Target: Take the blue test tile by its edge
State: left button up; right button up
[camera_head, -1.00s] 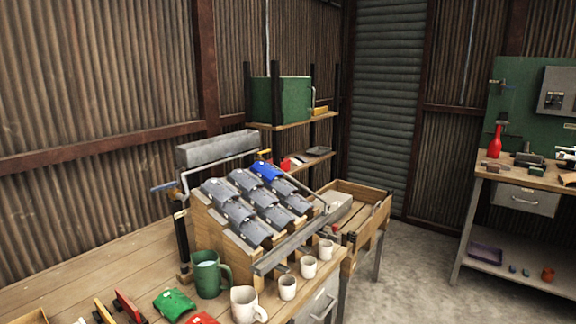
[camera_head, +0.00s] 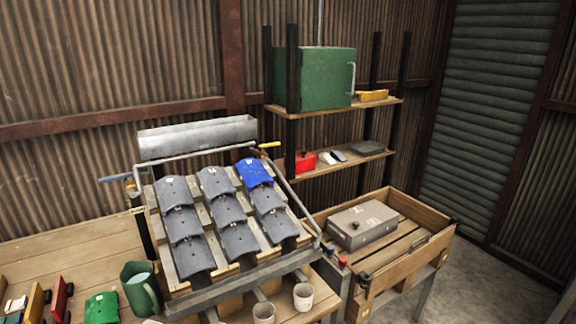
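The blue test tile (camera_head: 254,173) lies at the top right of the sloped wooden rack (camera_head: 213,280), at the head of the right column of tiles. Grey tiles (camera_head: 229,208) fill the rest of the rack, overlapping down the slope. The blue tile's lower edge meets the grey tile below it. Neither of my grippers shows in the head view.
A metal trough (camera_head: 197,137) and a pipe frame stand behind the rack. A wooden crate (camera_head: 433,250) with a grey box (camera_head: 362,225) stands to its right.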

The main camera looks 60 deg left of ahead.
aim_at(252, 173)
jog(key=i, duration=0.55)
jog(key=u, duration=3.6)
jog(key=i, duration=0.5)
jog(key=z, duration=0.05)
